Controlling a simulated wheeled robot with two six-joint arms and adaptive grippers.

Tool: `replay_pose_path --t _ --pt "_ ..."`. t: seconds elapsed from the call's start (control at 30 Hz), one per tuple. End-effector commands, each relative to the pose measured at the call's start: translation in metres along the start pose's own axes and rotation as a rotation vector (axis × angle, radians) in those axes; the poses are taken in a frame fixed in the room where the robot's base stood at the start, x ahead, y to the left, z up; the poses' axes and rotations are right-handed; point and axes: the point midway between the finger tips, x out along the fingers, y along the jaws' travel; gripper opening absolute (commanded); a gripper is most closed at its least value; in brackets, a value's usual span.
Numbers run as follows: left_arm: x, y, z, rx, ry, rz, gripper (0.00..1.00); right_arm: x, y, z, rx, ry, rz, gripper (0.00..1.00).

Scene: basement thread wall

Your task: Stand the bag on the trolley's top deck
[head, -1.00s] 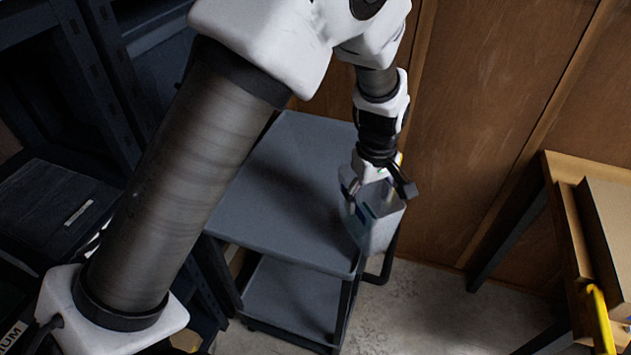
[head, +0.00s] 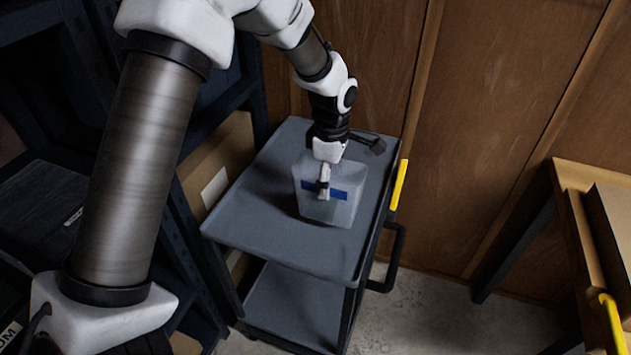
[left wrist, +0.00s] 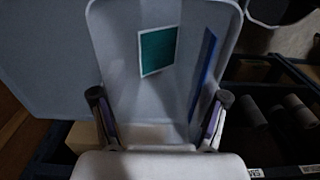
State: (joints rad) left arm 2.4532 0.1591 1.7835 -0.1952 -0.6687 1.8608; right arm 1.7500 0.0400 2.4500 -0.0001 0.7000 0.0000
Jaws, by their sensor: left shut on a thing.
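The bag (head: 345,212) is pale and translucent with a blue strip. In the left wrist view the bag (left wrist: 115,55) fills the middle, showing a green square and the blue strip. My left gripper (head: 324,182) is shut on the bag from above; its fingers (left wrist: 160,112) sit at either side of the bag's near part. The bag looks roughly upright over the middle of the trolley's grey top deck (head: 255,205). I cannot tell whether its base touches the deck. My right gripper is not in view.
The trolley has a lower shelf (head: 290,305) and a yellow piece (head: 399,185) on its right side above a black handle (head: 394,262). Dark shelving (head: 190,250) stands close on the left, a wooden wall (head: 500,100) behind. A wooden table (head: 570,215) is at right.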

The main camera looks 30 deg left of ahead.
Motion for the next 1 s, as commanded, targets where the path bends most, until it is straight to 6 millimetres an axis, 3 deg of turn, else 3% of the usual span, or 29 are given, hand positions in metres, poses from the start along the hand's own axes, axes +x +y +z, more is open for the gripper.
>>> replay_pose_path --t 0.1,0.2,0.47,0.8,0.83,0.87,0.9,1.0 --pt "0.002 0.008 -0.024 -0.003 -0.003 0.0 0.49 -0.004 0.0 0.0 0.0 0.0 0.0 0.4" --pt "0.004 0.011 -0.035 0.0 -0.001 -0.001 0.49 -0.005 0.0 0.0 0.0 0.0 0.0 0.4" --pt "0.037 0.011 -0.037 0.001 0.001 -0.002 0.49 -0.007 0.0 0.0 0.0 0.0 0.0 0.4" --pt "0.043 0.012 -0.037 0.001 0.001 -0.001 0.49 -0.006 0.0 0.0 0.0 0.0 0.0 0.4" --pt "0.043 0.012 -0.037 0.001 0.001 -0.001 0.8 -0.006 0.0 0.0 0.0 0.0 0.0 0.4" --pt "0.042 0.012 -0.037 0.001 0.001 -0.001 0.91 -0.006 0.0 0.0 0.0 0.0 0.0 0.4" --pt "0.042 0.012 -0.037 0.001 0.001 0.0 0.99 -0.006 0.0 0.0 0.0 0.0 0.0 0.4" --pt "0.042 0.012 -0.036 0.001 0.001 0.0 0.99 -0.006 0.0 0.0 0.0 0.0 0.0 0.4"
